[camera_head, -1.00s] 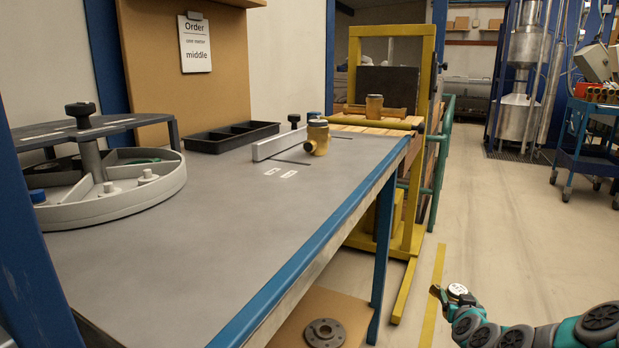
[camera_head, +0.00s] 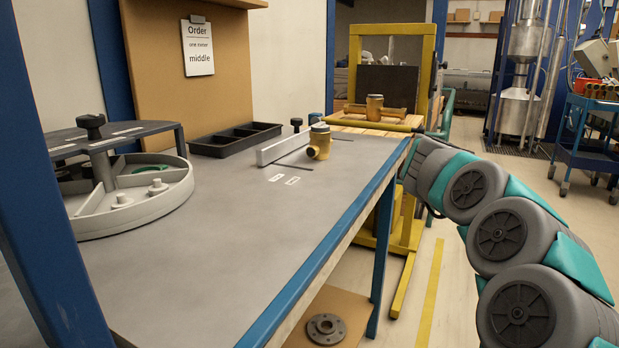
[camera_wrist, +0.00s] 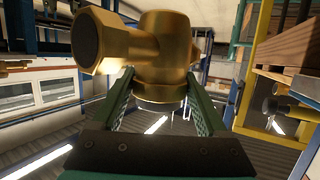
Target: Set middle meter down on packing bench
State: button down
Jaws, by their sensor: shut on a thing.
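My gripper (camera_wrist: 163,88) is shut on a brass meter (camera_wrist: 160,40) in the wrist view. The meter's body is between the two green fingers, and a hexagonal pipe end sticks out to the left. Its dial face cannot be seen. In the head view, the gripper and held meter are out of sight; only my arm's links show, to the right of the bench. The packing bench (camera_head: 220,235) has a grey top and a blue front edge. Its top is mostly bare. Another brass meter (camera_head: 319,143) stands on its far part.
A round divided tray (camera_head: 135,208) stands at the bench's left, with a black tray (camera_head: 235,140) behind. A low metal fence (camera_head: 280,148) is beside the standing meter. A yellow frame (camera_head: 435,70) with another brass meter (camera_head: 374,107) stands beyond. An order card (camera_head: 198,48) reads "middle".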

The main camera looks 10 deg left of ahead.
jog(key=s+a+r+m+g+p, duration=0.1)
jog(key=s+a+r, duration=0.25)
jog(key=a, duration=0.25)
jog(key=s+a+r+h+p, duration=0.1)
jog(key=s+a+r, duration=0.2)
jog(key=a+r, duration=0.3)
jog(key=s+a+r+m+g+p, duration=0.1)
jog(key=s+a+r, duration=0.25)
jog(key=a, duration=0.35)
jog(key=s+a+f, duration=0.1)
jog(key=s+a, duration=0.1)
jog(key=a, duration=0.3)
jog(key=s+a+f, duration=0.1)
jog(key=s+a, duration=0.1)
jog(key=a, duration=0.3)
jog(key=s+a+f+b, duration=0.1)
jog(key=s+a+f, duration=0.1)
jog(key=a, duration=0.3)
jog(key=shift+a, duration=0.1)
jog(key=shift+a+f+t, duration=0.1)
jog(key=shift+f+t, duration=0.2)
jog(key=shift+f, duration=0.1)
grip_release()
jog(key=shift+f, duration=0.15)
